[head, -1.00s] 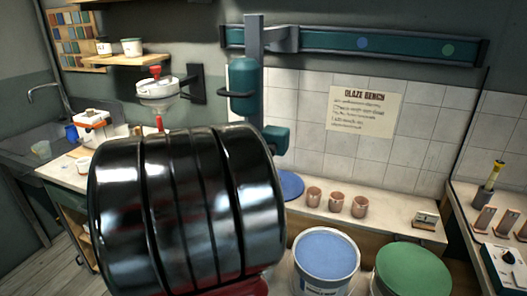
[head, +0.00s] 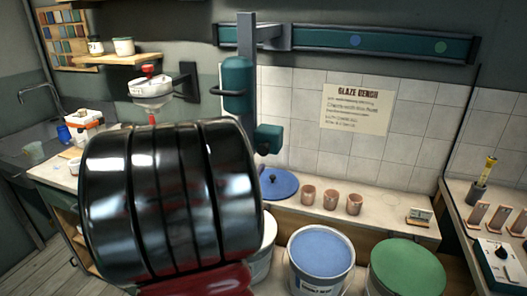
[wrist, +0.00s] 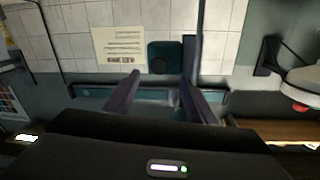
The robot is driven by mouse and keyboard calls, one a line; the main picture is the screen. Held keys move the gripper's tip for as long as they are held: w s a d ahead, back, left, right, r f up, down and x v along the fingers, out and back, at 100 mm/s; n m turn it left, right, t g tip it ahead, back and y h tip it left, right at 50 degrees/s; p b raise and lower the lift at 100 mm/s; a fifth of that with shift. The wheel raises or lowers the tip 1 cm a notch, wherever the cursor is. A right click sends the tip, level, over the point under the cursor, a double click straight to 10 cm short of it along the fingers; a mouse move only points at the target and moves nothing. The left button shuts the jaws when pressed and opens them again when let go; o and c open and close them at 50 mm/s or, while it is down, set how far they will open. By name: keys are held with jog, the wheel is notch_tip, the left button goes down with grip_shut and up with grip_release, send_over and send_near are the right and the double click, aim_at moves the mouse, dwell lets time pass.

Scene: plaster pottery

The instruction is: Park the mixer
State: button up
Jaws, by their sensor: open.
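The mixer (head: 237,84) is a teal unit on a grey column, hung at the left end of the teal wall rail (head: 400,44). A smaller teal box (head: 268,139) sticks out at its lower right. The mixer's lower part is hidden behind my black arm in the head view. In the wrist view, a teal box (wrist: 163,57) shows beyond my gripper (wrist: 158,82), whose two fingers are spread apart. A grey-teal surface lies between the fingers; I cannot tell whether they touch it. My gripper is hidden in the head view.
A blue-topped bucket (head: 321,259) and a green-topped bucket (head: 406,267) stand at the front right, with a white bucket (head: 263,255) partly hidden. A blue lid (head: 279,184) and pinkish cups (head: 330,199) sit on the bench. A funnel (head: 151,88) hangs left of the mixer.

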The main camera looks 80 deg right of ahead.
aim_at(262, 152)
jog(key=d, duration=0.3)
jog(key=s+d, duration=0.1)
jog(key=d, duration=0.3)
jog(key=s+d, duration=0.1)
jog(key=d, duration=0.3)
jog(key=shift+d, duration=0.25)
